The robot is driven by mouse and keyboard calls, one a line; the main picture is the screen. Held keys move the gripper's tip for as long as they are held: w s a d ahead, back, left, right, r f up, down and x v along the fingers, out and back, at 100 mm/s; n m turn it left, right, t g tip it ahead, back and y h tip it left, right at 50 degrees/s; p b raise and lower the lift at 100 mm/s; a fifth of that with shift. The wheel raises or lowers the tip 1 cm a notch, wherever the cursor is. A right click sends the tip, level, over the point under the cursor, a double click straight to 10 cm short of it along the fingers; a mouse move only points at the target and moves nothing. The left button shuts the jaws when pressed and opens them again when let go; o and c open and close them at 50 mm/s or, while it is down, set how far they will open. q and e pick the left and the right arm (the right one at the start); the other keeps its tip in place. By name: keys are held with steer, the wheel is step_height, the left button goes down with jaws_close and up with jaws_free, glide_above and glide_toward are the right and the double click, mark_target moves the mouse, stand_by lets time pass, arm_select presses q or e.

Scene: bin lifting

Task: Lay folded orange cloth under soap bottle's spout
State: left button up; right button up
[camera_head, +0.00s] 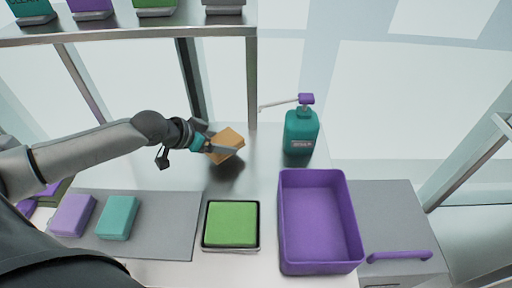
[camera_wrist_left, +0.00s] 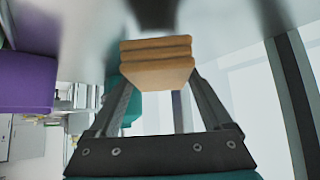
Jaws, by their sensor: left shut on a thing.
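The folded orange cloth (camera_head: 227,144) is held tilted above the metal counter, to the left of the soap bottle. My left gripper (camera_head: 212,145) is shut on it. In the left wrist view the folded layers of the orange cloth (camera_wrist_left: 157,62) show between the two fingers of my left gripper (camera_wrist_left: 155,85). The teal soap bottle (camera_head: 301,135) stands upright on the counter, with a purple pump top and a thin spout pointing left. The spout tip is up and to the right of the cloth, apart from it. My right gripper is not in view.
A purple bin (camera_head: 318,220) stands in front of the bottle. A green cloth in a dark-edged tray (camera_head: 232,248) is left of it. A purple cloth (camera_head: 72,215) and a teal cloth (camera_head: 117,217) lie on a grey mat (camera_head: 165,225). A shelf (camera_head: 130,30) stands behind.

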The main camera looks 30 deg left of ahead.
arm_select(q)
steer(key=w+d, duration=0.1)
steer(key=d, duration=0.1)
steer(key=w+d, duration=0.2)
steer(key=d, duration=0.1)
steer(key=w+d, duration=0.2)
steer(key=d, duration=0.1)
steer(key=shift+w, duration=0.25)
steer(key=shift+f+b, duration=0.6)
steer(key=shift+f, duration=1.15)
steer(key=shift+f, duration=0.1)
steer(key=o, duration=1.3)
steer(key=shift+c, duration=0.2)
steer(key=shift+s+a+r, duration=0.2)
steer(key=shift+s+r, duration=0.1)
steer(key=shift+r, duration=0.15)
steer(key=p+v, duration=0.3)
steer(key=v, duration=0.8)
steer(key=shift+r, duration=0.1)
